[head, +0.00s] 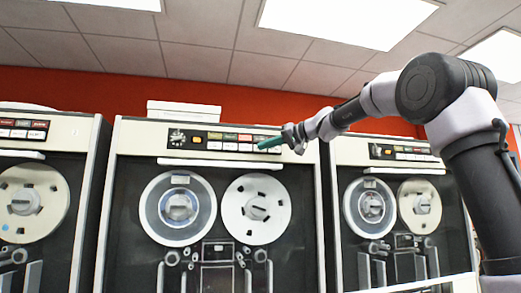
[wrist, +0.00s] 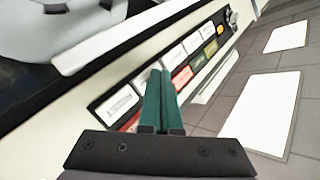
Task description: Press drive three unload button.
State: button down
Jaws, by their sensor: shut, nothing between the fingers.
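The middle tape drive (head: 215,165) faces me in the head view. Its dark button panel (head: 214,147) has an upper row of coloured buttons and a lower row of white buttons, with a dial at the left. My gripper (head: 260,145) is shut and empty, its green fingers at the panel's right end. In the wrist view the shut fingers (wrist: 159,72) lie over the panel, with a white button (wrist: 119,103) to their left and a red button (wrist: 182,77) to their right. Button labels and drive numbers are too small to read, and I cannot tell whether the fingertips touch a button.
A second tape drive (head: 393,160) stands close on the right, partly behind my arm, and another (head: 30,145) stands on the left. A white handle bar (head: 219,163) runs below the middle panel. White boxes (head: 184,111) sit on top of the middle drive.

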jog(key=shift+w+a, duration=0.1)
jog(key=shift+w, duration=0.2)
dwell(0.5)
jog(key=shift+s+d, duration=0.3)
jog(key=shift+s, duration=0.6)
jog(key=shift+s+d, duration=0.2)
jog(key=shift+s, duration=0.6)
jog(key=shift+s+d, duration=0.25)
jog(key=shift+s, duration=0.55)
jog(key=shift+s+d, duration=0.2)
jog(key=shift+s, duration=0.6)
jog(key=s+d+f+m+h, duration=0.4)
jog(key=s+d+f+h, duration=0.2)
jog(key=s+d+f, duration=0.6)
jog(key=s+d+f+m+h, duration=0.5)
jog(key=s+d+f, duration=0.8)
jog(key=f, duration=0.8)
jog(key=shift+s+d+f+g+h, duration=0.2)
jog(key=shift+f+g+h, duration=0.2)
jog(key=shift+h, duration=0.3)
